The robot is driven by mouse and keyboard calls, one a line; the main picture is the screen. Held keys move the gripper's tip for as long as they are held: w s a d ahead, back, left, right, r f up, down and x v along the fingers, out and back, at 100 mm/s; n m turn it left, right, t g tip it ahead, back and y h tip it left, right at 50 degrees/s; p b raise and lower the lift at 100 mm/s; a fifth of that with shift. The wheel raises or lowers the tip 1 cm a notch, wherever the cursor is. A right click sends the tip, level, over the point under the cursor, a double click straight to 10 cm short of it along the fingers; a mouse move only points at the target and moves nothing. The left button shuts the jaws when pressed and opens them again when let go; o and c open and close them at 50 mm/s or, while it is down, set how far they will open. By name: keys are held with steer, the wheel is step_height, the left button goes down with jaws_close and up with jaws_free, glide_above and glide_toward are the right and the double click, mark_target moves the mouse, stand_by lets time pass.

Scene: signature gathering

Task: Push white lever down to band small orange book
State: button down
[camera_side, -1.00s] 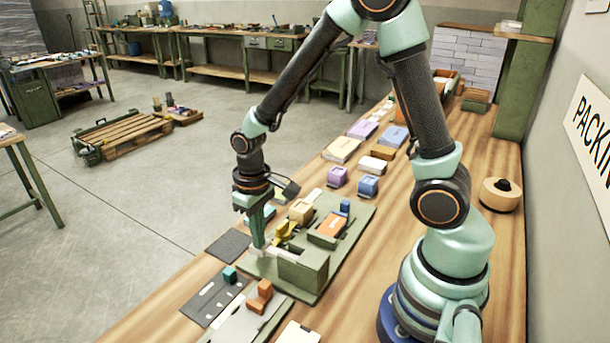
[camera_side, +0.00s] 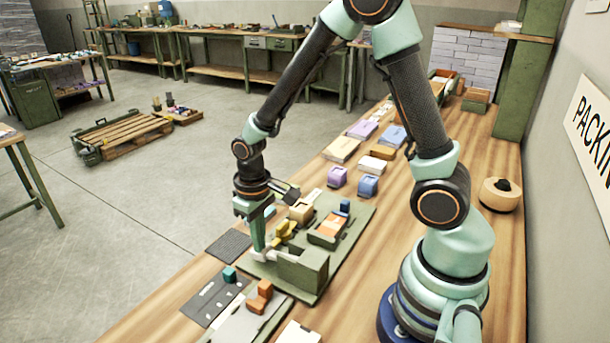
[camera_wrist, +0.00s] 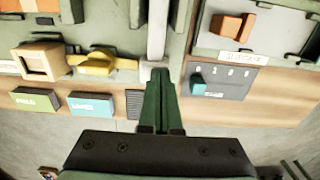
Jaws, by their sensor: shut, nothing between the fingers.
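My gripper (camera_side: 258,247) is shut and empty, pointing down at the near left part of the green bench fixture (camera_side: 318,291). Its tips are at the white lever (camera_side: 266,254), a small pale piece beside the green block. In the wrist view my gripper (camera_wrist: 158,78) has its tips at the lower end of a pale upright bar (camera_wrist: 157,35), which looks like the lever; I cannot tell whether they touch. The small orange book (camera_side: 328,227) lies in the fixture's far right part, with a pale strip across it.
A yellow piece (camera_side: 285,229) and a tan block (camera_side: 301,211) stand beside the lever. A dark panel with a teal knob (camera_side: 229,274) and a panel with an orange knob (camera_side: 263,291) lie nearer. Several books and coloured blocks lie farther along the bench.

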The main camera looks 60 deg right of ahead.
step_height(320, 180, up, 9)
stand_by(1.2)
steer(key=s+d+r+t, duration=0.2)
steer(key=s+r+t, duration=0.3)
steer(key=r, duration=0.6)
steer(key=shift+s+d+t, duration=0.15)
steer(key=shift+s+t, duration=0.15)
steer(key=shift+s, duration=0.45)
stand_by(1.0)
